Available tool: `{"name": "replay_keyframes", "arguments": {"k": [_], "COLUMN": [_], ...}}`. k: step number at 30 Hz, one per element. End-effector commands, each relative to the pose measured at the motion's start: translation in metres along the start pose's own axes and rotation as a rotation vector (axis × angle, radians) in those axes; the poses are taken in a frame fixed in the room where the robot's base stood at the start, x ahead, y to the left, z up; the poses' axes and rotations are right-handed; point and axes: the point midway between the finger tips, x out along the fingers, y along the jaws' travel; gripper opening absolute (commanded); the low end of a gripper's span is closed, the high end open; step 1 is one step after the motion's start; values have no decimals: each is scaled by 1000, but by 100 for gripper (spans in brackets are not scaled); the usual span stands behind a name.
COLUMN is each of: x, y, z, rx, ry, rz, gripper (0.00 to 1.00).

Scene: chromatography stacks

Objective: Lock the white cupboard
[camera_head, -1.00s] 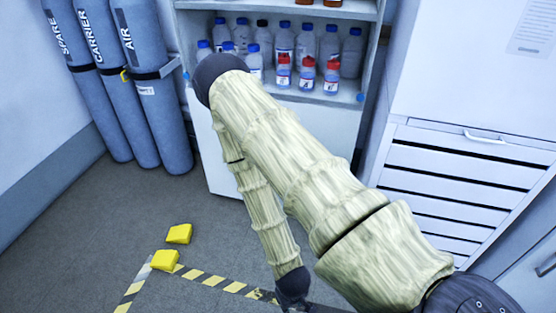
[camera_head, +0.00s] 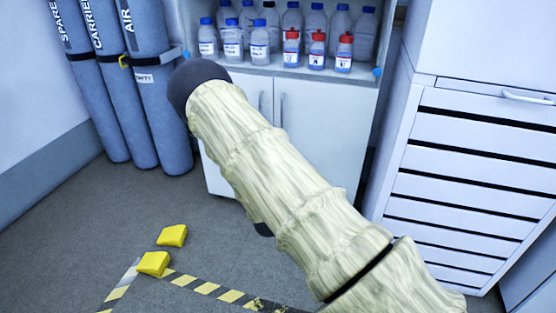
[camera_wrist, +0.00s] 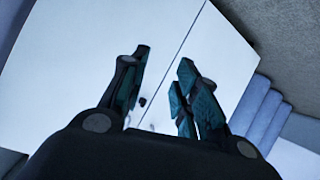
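The white cupboard (camera_head: 325,120) stands below an open shelf in the head view, with two closed doors and vertical handles (camera_head: 282,110) beside the middle seam. My arm crosses in front of its lower left part and hides my gripper there. In the wrist view, my gripper (camera_wrist: 164,56) is open and empty, facing the white doors (camera_wrist: 80,60). The seam between the doors runs slanting past the fingers. A small dark piece (camera_wrist: 142,101), perhaps a lock or key, shows between the fingers near the seam. I cannot tell whether anything is touched.
Several bottles (camera_head: 259,40) stand on the shelf above the doors. Gas cylinders (camera_head: 150,85) stand left of the cupboard, and a white drawer unit (camera_head: 470,150) stands right. Yellow blocks (camera_head: 172,236) and striped tape (camera_head: 206,288) lie on the floor, which is otherwise clear at left.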

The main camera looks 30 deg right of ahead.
Motion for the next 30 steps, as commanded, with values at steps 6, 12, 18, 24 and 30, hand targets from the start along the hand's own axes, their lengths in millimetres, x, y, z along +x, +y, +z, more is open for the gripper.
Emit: {"name": "replay_keyframes", "arguments": {"k": [6, 12, 18, 24, 30], "x": [56, 85, 96, 100, 117], "y": [-17, -27, -31, -31, -27], "z": [-47, -97, -135, -151, -158], "rx": [104, 201, 270, 295, 297], "ry": [187, 341, 443, 479, 481], "rz": [66, 116, 146, 158, 158], "gripper": [30, 30, 30, 30, 30]}}
